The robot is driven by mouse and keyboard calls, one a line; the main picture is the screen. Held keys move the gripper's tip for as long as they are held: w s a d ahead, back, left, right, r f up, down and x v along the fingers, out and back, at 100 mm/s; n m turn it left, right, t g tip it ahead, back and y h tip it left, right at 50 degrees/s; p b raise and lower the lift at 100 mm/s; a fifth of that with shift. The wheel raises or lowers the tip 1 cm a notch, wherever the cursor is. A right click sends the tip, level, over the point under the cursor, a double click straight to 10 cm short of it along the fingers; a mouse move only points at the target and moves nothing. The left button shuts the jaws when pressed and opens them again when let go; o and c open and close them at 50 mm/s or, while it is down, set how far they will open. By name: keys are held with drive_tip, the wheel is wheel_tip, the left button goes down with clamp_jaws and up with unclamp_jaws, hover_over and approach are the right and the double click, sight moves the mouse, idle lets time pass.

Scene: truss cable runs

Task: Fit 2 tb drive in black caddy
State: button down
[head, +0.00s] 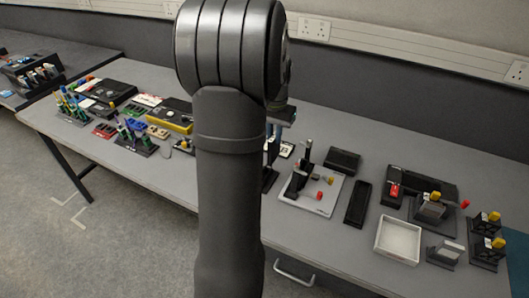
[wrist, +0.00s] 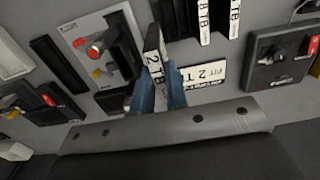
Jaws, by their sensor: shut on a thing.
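In the wrist view my gripper (wrist: 161,80) has two blue fingers shut on a black drive (wrist: 154,48), whose white label reads 2 TB. The drive stands on edge between the fingertips. Other slim black drives with white labels, one reading 8 TB (wrist: 203,22) and another ending in TB (wrist: 234,18), stand at the top of the wrist view. I cannot tell for sure which black part there is the black caddy. A white card (wrist: 205,76) reading FIT 2 TB lies just right of the fingers. In the head view my arm hides most of the gripper.
A white board with a red knob (head: 312,197), a black box (head: 343,160) and a long black bar (head: 357,204) lie right of my arm. A white tray (head: 397,242) is farther right. A yellow-edged black box (head: 170,115) stands left. Bare bench runs along the front edge.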

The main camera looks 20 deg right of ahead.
drive_tip(key=s+d+r, duration=0.2)
drive_tip(key=s+d, duration=0.2)
drive_tip(key=d, duration=0.4)
drive_tip(key=shift+d+f, duration=0.2)
drive_tip(key=shift+f, duration=1.85)
drive_tip(key=shift+f, duration=0.1)
drive_tip(key=shift+f, duration=0.5)
drive_tip(key=shift+f, duration=0.15)
drive_tip(key=shift+f, duration=0.45)
drive_tip(key=shift+f, duration=0.1)
drive_tip(key=shift+f, duration=1.15)
drive_tip(key=shift+f, duration=0.1)
